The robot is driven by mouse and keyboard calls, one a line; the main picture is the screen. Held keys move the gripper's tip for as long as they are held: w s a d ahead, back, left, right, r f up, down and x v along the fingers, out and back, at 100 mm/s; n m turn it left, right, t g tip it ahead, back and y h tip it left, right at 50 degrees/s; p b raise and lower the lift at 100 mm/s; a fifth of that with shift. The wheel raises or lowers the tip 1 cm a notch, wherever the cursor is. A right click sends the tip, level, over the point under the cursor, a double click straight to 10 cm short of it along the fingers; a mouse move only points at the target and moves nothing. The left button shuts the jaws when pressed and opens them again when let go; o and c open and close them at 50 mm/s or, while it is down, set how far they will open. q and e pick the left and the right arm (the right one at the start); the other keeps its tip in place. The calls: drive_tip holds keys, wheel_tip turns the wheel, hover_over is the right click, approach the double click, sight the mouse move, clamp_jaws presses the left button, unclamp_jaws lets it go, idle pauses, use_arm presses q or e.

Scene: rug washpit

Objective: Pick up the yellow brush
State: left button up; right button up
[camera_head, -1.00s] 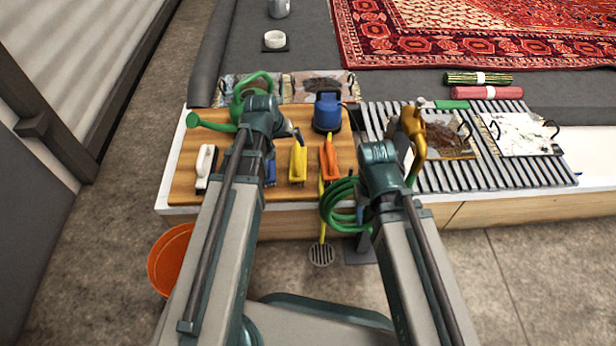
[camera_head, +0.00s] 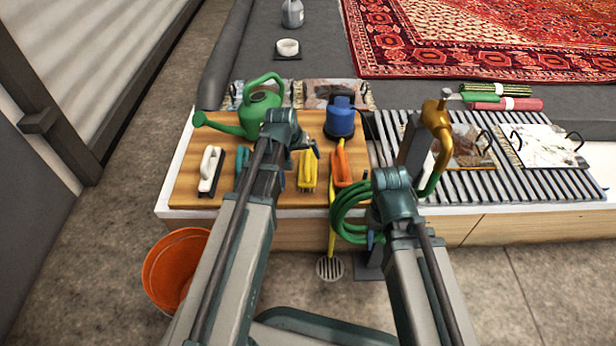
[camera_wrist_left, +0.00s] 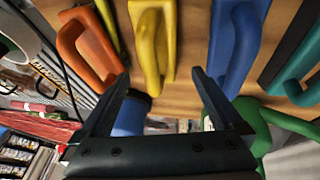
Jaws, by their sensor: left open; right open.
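The yellow brush (camera_head: 308,172) lies on the wooden board between the orange brush and my left arm. In the left wrist view the yellow brush (camera_wrist_left: 152,45) is near the middle, its handle facing the camera. My left gripper (camera_head: 301,143) is just above and behind it in the head view. In the left wrist view the fingers of my left gripper (camera_wrist_left: 162,88) are spread wide, with nothing between them. The brush handle lies beyond the fingertips, in line with the gap. My right arm (camera_head: 392,190) ends near the green hose; its gripper fingers are hidden.
An orange brush (camera_head: 343,163) and a blue brush (camera_wrist_left: 236,42) flank the yellow one. A teal brush (camera_wrist_left: 298,62), white brush (camera_head: 210,170), watering can (camera_head: 262,105) and blue pump-like object (camera_head: 340,120) are nearby. A gold tap (camera_head: 438,140) rises by my right arm.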

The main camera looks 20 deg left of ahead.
use_arm(q)
drive_tip(key=shift+w+f, duration=0.25)
drive_tip(key=shift+f, duration=0.25)
use_arm(e)
drive_tip(key=shift+f, duration=0.55)
use_arm(q)
drive_tip(key=shift+f, duration=0.1)
use_arm(e)
drive_tip(key=shift+f, duration=0.1)
use_arm(q)
drive_tip(key=b+x, duration=0.5)
drive_tip(key=shift+d+f, duration=0.1)
drive_tip(key=shift+d, duration=0.05)
use_arm(e)
wheel_tip(320, 180, down, 4)
drive_tip(key=shift+f, duration=0.2)
use_arm(q)
drive_tip(key=c, duration=1.4)
